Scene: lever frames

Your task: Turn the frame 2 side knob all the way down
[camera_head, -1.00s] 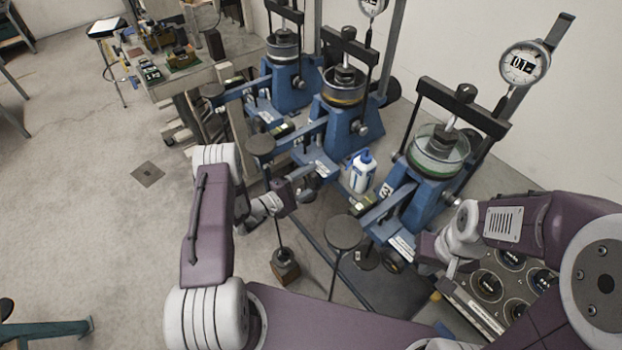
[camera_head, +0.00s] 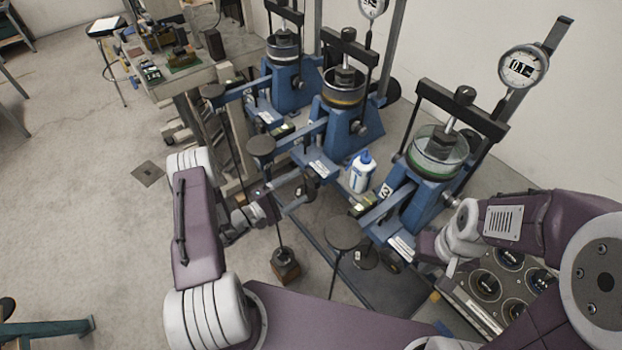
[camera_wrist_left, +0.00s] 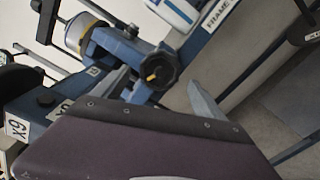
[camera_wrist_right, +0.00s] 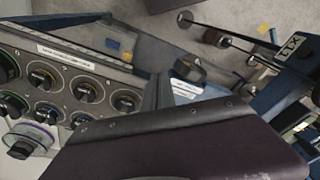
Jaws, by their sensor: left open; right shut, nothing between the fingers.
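Frame 2 (camera_head: 343,110) is the middle blue lever frame, with an orange-ringed cell; the ring shows yellow in the left wrist view (camera_wrist_left: 85,35). Its side knob (camera_head: 358,128) is small on the frame's right flank. In the left wrist view the knob (camera_wrist_left: 160,68) is dark and lobed with an orange mark. My left gripper (camera_head: 308,184) is open, low in front of frame 2. In its wrist view the knob appears between the spread fingers, beyond the tips, with no visible contact. My right gripper (camera_wrist_right: 160,88) is shut and empty near the dial panel.
A blue-and-white bottle (camera_head: 361,172) stands between frame 2 and frame 3 (camera_head: 430,175). Lever arms and round weight pans (camera_head: 343,232) crowd the front. A dial panel (camera_wrist_right: 75,85) lies beside my right gripper. Open floor (camera_head: 80,220) is at left.

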